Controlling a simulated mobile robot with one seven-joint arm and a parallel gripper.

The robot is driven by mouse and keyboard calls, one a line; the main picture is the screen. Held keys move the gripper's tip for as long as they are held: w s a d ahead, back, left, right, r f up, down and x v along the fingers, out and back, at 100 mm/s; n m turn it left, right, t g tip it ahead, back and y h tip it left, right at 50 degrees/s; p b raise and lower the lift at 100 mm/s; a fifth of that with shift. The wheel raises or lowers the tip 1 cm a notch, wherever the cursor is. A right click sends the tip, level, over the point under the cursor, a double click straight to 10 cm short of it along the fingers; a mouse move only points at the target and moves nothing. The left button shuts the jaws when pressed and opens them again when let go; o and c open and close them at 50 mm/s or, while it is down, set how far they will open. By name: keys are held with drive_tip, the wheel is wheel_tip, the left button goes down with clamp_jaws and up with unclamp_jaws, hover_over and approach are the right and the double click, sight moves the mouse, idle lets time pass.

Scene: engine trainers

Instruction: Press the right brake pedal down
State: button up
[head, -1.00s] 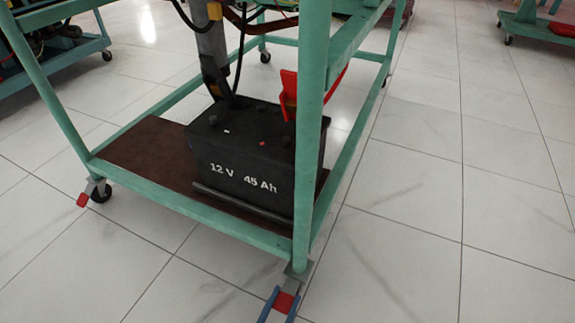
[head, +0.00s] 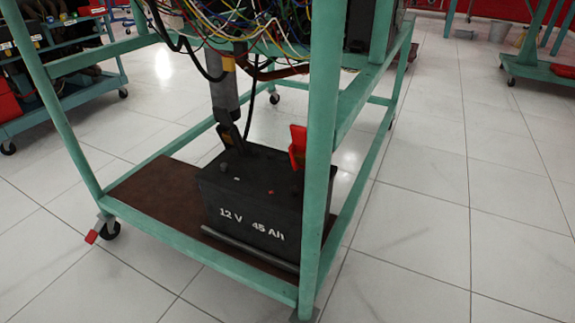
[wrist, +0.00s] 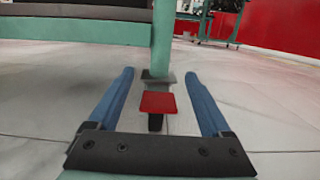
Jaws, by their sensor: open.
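The right brake pedal (wrist: 158,103) is a flat red plate at the foot of a green cart leg (wrist: 162,40). In the wrist view it shows between the two blue fingers of my gripper (wrist: 159,73), with floor visible on both sides of it. The gripper is open, and neither finger visibly touches the pedal. I cannot tell the height of the fingers over the pedal. In the head view, the pedal and the gripper are below the picture edge. The other red pedal (head: 92,236) is at the left caster.
The green cart frame (head: 200,258) carries a black 12 V battery (head: 250,205) on a brown board (head: 150,197). Loose wires (head: 260,25) hang above it. Open tiled floor (head: 420,230) lies to the right. Other carts stand at the back.

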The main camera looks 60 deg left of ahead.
wheel_tip(320, 180, up, 7)
drive_tip(key=p, duration=0.5)
drive_tip(key=shift+r, duration=0.1)
idle(0.3)
